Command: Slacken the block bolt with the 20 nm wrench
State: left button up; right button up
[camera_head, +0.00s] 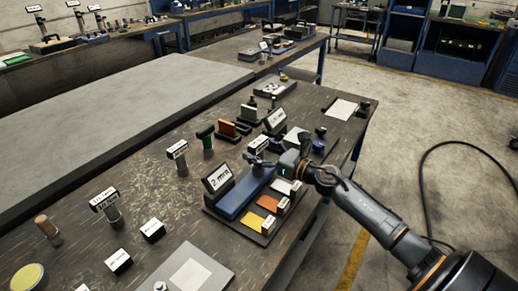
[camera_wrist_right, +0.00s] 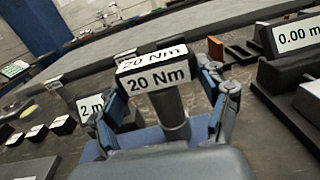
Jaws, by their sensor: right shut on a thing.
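The 20 Nm wrench (camera_wrist_right: 174,104) stands upright in the right wrist view, its dark T-head carrying white "20 Nm" labels. My right gripper (camera_wrist_right: 170,118) is shut on its grey shaft, with a finger on each side. In the head view my right gripper (camera_head: 258,162) is over the far end of a long blue block (camera_head: 243,194), beside a "2 mm" sign (camera_head: 217,180). The wrench's lower end is hidden by the gripper. I cannot make out the block bolt in either view. My left gripper is not in view.
A tray holds yellow (camera_head: 254,219), orange (camera_head: 267,203) and red blocks beside the blue block. Other labelled tools (camera_head: 106,203) and a green-handled one (camera_head: 206,139) stand upright to the left. A "0.00 mm" sign (camera_wrist_right: 297,35) is close on the right. A large grey slab (camera_head: 120,105) lies behind.

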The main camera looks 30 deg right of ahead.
jog(key=shift+r+p, duration=2.4)
jog(key=shift+r, duration=0.7)
